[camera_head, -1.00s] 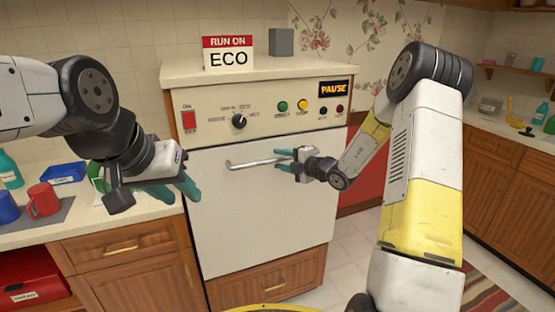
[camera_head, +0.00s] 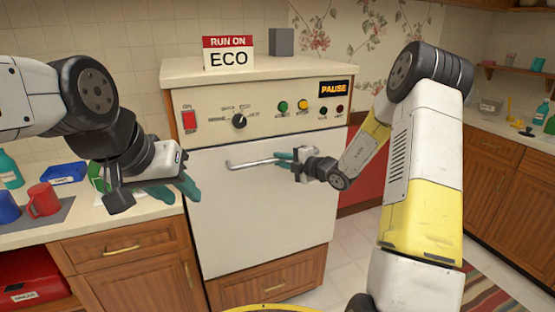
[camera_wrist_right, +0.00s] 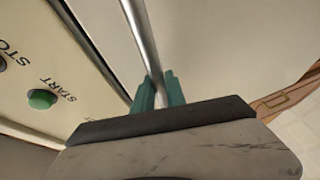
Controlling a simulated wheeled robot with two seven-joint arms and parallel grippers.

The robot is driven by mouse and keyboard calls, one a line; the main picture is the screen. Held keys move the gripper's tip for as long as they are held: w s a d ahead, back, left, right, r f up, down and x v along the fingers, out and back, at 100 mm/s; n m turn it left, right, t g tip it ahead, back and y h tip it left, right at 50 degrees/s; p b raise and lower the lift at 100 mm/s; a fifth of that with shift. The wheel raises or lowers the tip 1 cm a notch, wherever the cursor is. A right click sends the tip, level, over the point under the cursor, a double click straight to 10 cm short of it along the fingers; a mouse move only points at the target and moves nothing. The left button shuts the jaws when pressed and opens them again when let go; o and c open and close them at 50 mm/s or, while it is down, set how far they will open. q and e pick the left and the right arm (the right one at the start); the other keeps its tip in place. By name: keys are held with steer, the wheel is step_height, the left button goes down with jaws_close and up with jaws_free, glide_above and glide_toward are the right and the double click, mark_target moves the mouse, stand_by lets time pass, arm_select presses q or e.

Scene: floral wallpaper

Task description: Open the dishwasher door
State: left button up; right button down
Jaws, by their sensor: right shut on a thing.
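The dishwasher door (camera_head: 262,220) is a white front panel under the control panel (camera_head: 255,112), and it looks closed and upright. Its metal handle (camera_head: 250,163) is a horizontal bar near the door's top edge. My right gripper (camera_head: 284,160) is at the handle's right end. In the right wrist view its green fingers (camera_wrist_right: 159,90) are shut on the handle bar (camera_wrist_right: 143,40), one on each side. My left gripper (camera_head: 178,190) hangs left of the dishwasher, in front of the counter, touching nothing that I can see. Its green fingers look spread apart.
An "ECO" sign (camera_head: 229,53) and a grey block (camera_head: 281,42) stand on the dishwasher. A wooden drawer (camera_head: 265,285) sits below the door. The floor at right has a striped rug (camera_head: 488,300).

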stand_by(0.8)
steer(key=s+d+f+t+y, duration=0.1)
steer(key=s+d+f, duration=0.2)
steer(key=s, duration=0.6)
steer(key=s+d+f+n+t+y, duration=0.1)
steer(key=s+d+f, duration=0.2)
steer(key=s+f, duration=0.4)
steer(key=s+d+f+n+t+y, duration=0.1)
steer(key=s+f, duration=0.4)
steer(key=s, duration=0.6)
steer(key=shift+s+d+t+y, duration=0.3)
steer(key=shift+s+d+t, duration=0.15)
steer(key=shift+d, duration=0.6)
